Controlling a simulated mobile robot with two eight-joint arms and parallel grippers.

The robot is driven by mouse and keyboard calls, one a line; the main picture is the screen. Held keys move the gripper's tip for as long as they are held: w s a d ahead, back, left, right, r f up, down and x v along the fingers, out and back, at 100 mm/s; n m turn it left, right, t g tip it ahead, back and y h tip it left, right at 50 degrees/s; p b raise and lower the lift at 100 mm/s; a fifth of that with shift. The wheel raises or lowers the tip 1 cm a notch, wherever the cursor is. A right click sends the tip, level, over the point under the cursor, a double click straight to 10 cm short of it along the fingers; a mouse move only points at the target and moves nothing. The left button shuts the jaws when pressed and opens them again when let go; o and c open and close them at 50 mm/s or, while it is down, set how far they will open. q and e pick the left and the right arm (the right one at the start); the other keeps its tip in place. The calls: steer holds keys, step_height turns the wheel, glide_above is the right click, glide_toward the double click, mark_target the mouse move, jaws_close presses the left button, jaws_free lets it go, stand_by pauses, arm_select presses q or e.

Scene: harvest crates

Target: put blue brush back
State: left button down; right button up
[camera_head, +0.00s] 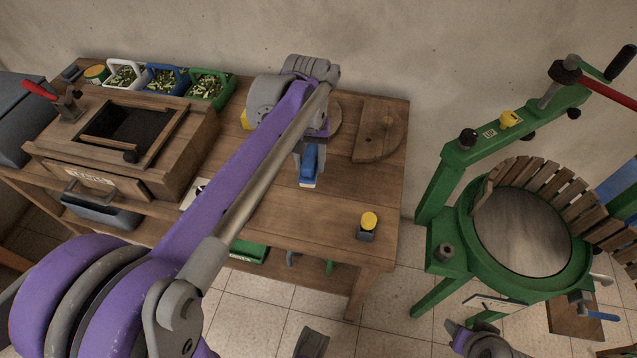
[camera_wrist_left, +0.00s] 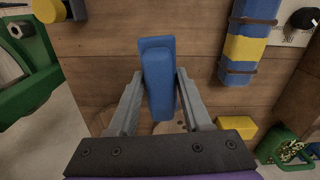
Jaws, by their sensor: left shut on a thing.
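My left gripper (camera_head: 309,150) reaches over the wooden workbench and is shut on the blue brush (camera_head: 309,167). In the left wrist view the blue brush (camera_wrist_left: 159,82) sits between the two grey fingers (camera_wrist_left: 160,105), with its long blue body pointing away from the wrist. The wooden tabletop is behind it; I cannot tell whether the brush touches the top. Its bristles are mostly hidden, with a pale end showing in the head view.
A yellow-topped object (camera_head: 368,222) stands near the bench's front right. A half-round board (camera_head: 379,135) lies at the back right. A blue-and-yellow strapped object (camera_wrist_left: 246,45) lies beside the brush. Baskets (camera_head: 207,88) and a wooden box (camera_head: 130,140) are left. A green press (camera_head: 450,225) stands right.

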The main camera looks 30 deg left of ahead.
arm_select(q)
steer(key=shift+s, duration=0.25)
arm_select(e)
steer(key=shift+s, duration=0.3)
arm_select(q)
step_height(320, 180, down, 5)
steer(key=shift+w+r+b, duration=0.1)
steer(key=shift+r+b, duration=0.1)
steer(key=shift+b, duration=0.15)
step_height(320, 180, down, 5)
arm_select(e)
steer(key=shift+w+f, duration=0.1)
steer(key=shift+f, duration=0.35)
arm_select(q)
steer(key=shift+f, duration=0.1)
steer(key=shift+f+b, duration=0.25)
steer(key=shift+b, duration=0.1)
steer(key=shift+c, duration=1.7)
jaws_free()
arm_select(e)
steer(key=shift+f, duration=0.25)
